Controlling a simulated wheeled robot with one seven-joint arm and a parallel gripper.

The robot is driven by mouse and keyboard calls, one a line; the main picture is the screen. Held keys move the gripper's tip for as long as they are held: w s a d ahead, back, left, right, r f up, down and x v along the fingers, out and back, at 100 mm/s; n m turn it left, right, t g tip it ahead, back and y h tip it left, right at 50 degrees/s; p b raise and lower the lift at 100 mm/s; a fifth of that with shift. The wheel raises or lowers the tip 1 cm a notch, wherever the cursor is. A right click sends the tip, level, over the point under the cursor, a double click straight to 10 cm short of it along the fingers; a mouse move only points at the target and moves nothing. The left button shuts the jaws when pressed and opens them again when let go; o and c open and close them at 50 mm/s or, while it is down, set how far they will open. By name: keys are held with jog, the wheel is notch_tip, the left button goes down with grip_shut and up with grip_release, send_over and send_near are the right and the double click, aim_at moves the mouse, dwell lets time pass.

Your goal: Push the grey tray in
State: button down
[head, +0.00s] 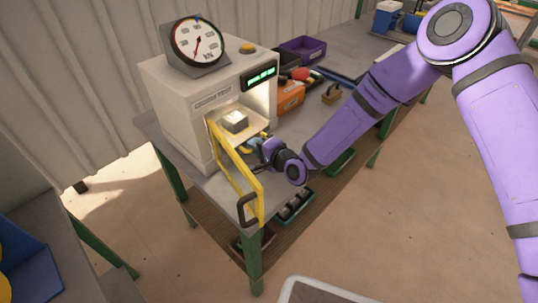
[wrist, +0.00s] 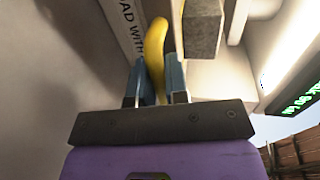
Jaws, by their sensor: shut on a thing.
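The grey tray (head: 251,132) sticks out of the lit opening of the white press (head: 182,108), with a pale grey block (head: 235,119) on it. My gripper (head: 258,146) is in front of the opening, low by the tray's front. In the wrist view my gripper (wrist: 155,82) is shut on a curved yellow handle (wrist: 155,45). A grey block-like end (wrist: 203,28) shows just above the fingers there. The handle's join to the tray is not clear, and my wrist hides part of the tray front in the head view.
A yellow-framed door (head: 238,172) with a dark handle (head: 247,209) stands open at the press's left front. A gauge (head: 197,41) and yellow button (head: 246,47) top the press. An orange box (head: 290,97) and purple bin (head: 303,49) stand to its right.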

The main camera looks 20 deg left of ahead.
jog(key=shift+w+a, duration=0.1)
jog(key=shift+a, duration=0.1)
jog(key=c, duration=1.1)
grip_release()
jog(key=shift+c, duration=0.2)
jog(key=v, duration=1)
jog(key=shift+s+d, duration=0.25)
jog(key=shift+d, duration=0.1)
